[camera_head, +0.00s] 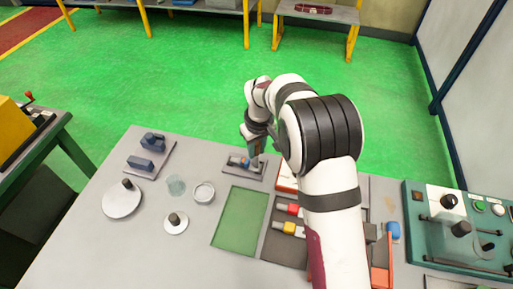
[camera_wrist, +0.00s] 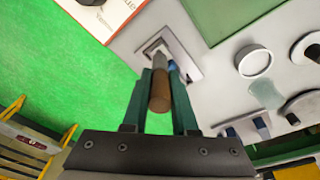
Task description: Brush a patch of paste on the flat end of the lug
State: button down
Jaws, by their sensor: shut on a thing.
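My gripper (camera_head: 254,150) is over the far part of the table; in the wrist view (camera_wrist: 163,82) its two green fingers are shut on a brown-handled brush (camera_wrist: 159,98). The brush points down at a small grey holder (camera_head: 229,170), which also shows in the wrist view (camera_wrist: 190,66). A small part with blue on it (camera_head: 245,162) lies in this holder, probably the lug. Its flat end and the brush tip are largely hidden by the brush and fingers, so I cannot tell if they touch or if paste is there. A round, shallow white dish (camera_head: 204,193), perhaps the paste pot, stands nearby.
A green mat (camera_head: 239,218) lies in front of the holder. A tray with red and yellow pieces (camera_head: 286,228) is partly behind my arm. Round discs with dark knobs (camera_head: 122,201) and a blue-block fixture (camera_head: 140,163) are at left. A control panel (camera_head: 455,240) is at right.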

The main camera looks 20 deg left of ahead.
jog(key=shift+f, duration=0.6)
dwell(0.7)
jog(key=shift+s, duration=0.2)
jog(key=shift+w, duration=0.1)
jog(key=shift+w, duration=0.25)
jog(key=shift+s, duration=0.15)
jog(key=shift+s+f, duration=0.1)
jog(key=shift+s, duration=0.1)
jog(key=shift+w, duration=0.3)
jog(key=shift+s, duration=0.1)
